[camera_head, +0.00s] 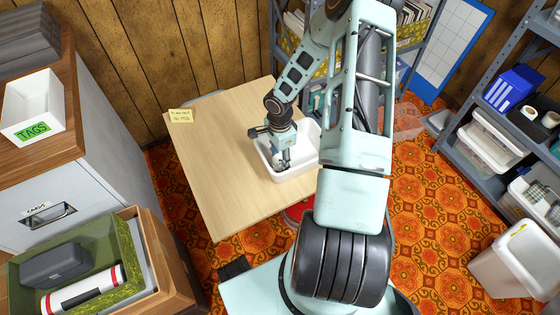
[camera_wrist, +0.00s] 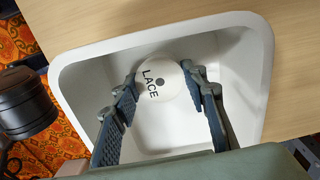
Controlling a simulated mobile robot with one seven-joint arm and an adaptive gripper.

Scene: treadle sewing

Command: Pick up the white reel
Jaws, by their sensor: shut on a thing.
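The white reel (camera_wrist: 158,82) has a round top marked "LACE" with a dark centre hole in the wrist view. My gripper (camera_wrist: 160,92) has its two fingers on either side of the reel, shut on it, inside a white bin (camera_wrist: 68,78). In the head view my gripper (camera_head: 285,158) reaches down into the same white bin (camera_head: 312,134) on the wooden table (camera_head: 215,165). The reel is mostly hidden by my gripper there. I cannot tell whether the reel touches the bin's floor.
The bin's walls surround my gripper closely. The table's left and front parts are bare, with a yellow note (camera_head: 181,116) at its far left corner. A cabinet with a "TAGS" bin (camera_head: 33,108) stands left. Shelves with bins (camera_head: 490,140) stand right.

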